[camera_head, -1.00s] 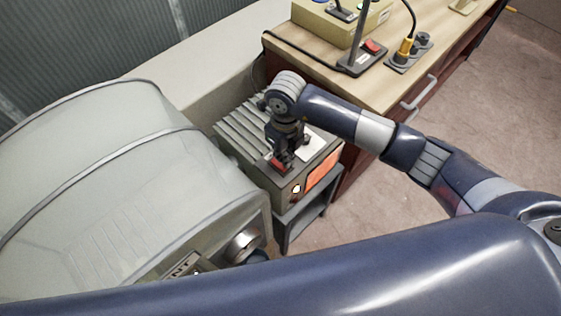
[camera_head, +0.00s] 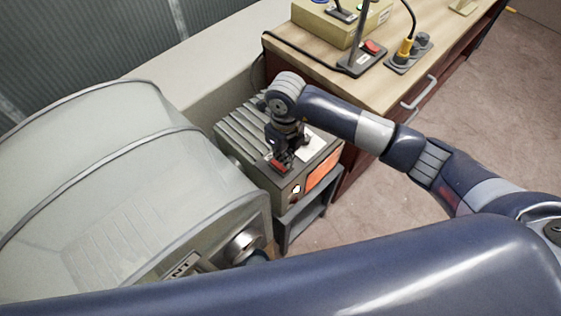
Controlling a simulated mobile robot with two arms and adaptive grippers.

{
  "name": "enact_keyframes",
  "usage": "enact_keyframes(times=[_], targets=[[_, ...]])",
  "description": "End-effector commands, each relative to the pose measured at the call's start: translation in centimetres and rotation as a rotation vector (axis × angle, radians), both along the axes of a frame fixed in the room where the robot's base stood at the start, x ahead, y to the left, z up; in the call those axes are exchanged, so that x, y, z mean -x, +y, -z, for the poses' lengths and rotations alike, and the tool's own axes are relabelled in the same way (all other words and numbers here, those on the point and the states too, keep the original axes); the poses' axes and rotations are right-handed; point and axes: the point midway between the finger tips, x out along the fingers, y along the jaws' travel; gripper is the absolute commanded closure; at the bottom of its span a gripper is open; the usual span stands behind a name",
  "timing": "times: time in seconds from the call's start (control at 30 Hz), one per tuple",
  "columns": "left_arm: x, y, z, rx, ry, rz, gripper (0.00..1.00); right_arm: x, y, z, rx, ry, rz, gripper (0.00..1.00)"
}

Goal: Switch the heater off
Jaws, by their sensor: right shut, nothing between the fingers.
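The heater (camera_head: 236,137) is a grey box with a ribbed top, standing on a small dark stand. Its front panel (camera_head: 323,172) glows orange, and a small white light (camera_head: 295,189) shows beside the panel. A red rocker switch (camera_head: 279,166) sits on the top near the front edge. My right gripper (camera_head: 285,158) points down at the switch, shut and empty, with its fingertips right by the switch. I cannot tell whether they touch it. The fingers hide part of the switch. My left gripper is not in view.
A wooden workbench (camera_head: 330,62) stands behind, with a red-switched lamp base (camera_head: 362,62), a socket strip (camera_head: 409,54) and a yellowish box (camera_head: 333,24). A large grey-green rounded casing (camera_head: 120,180) fills the left. Carpet floor (camera_head: 470,130) is clear at right.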

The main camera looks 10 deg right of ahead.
Motion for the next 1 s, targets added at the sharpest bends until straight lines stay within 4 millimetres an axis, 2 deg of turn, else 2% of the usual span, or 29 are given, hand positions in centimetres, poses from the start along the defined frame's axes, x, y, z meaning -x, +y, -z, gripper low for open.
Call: enact_keyframes(times=[1.0], targets=[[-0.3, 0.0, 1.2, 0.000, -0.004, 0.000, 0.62, 0.0, 0.0, 1.5, 0.000, 0.000, 0.000, 1.00]])
